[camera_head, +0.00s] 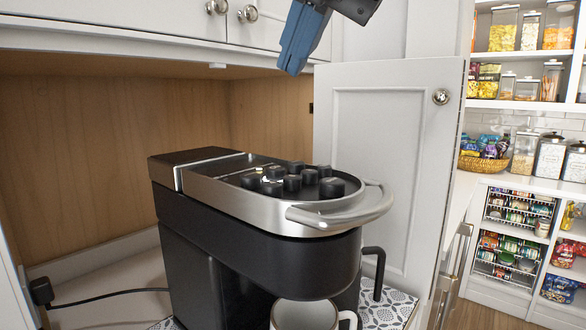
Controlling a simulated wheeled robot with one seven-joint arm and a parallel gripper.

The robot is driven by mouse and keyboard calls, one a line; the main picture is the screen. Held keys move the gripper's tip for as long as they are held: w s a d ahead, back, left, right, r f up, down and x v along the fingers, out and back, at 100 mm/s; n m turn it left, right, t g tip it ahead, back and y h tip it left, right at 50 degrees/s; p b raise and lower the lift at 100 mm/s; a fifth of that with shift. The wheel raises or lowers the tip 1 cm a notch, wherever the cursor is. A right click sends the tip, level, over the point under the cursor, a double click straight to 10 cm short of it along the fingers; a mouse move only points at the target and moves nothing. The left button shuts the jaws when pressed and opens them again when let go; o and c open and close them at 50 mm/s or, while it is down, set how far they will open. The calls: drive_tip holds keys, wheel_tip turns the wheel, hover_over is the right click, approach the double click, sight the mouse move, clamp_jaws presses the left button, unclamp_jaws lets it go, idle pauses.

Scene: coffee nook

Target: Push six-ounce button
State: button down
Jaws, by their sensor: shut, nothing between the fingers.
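The coffee machine (260,225) stands in the nook, black with a silver top band and a silver handle (345,208) at its front. Several round black buttons (292,183) sit in a cluster on its top. Their labels are too small to read, so I cannot tell which is the six-ounce one. My gripper (294,68) is at the top of the picture, above the machine and apart from the buttons. Its blue fingers are shut with nothing between them and point down. A white mug (304,316) stands under the machine's front, partly cut off.
An open white cabinet door (385,150) stands behind and right of the machine. White upper cabinets (150,20) with round knobs hang above at left. A black plug and cord (42,292) lie at left. Pantry shelves (535,105) are at far right.

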idle(0.3)
drive_tip(key=b, duration=0.7)
hover_over(298, 191)
wheel_tip(298, 191, down, 7)
drive_tip(key=shift+f, duration=0.9)
drive_tip(key=shift+f, duration=0.1)
idle(1.0)
drive_tip(key=shift+f, duration=0.3)
drive_tip(key=shift+f+b, duration=0.65)
drive_tip(key=shift+f, duration=0.15)
idle(0.9)
drive_tip(key=shift+r, duration=0.1)
drive_tip(key=shift+r+p, duration=1.15)
drive_tip(key=shift+p, duration=0.05)
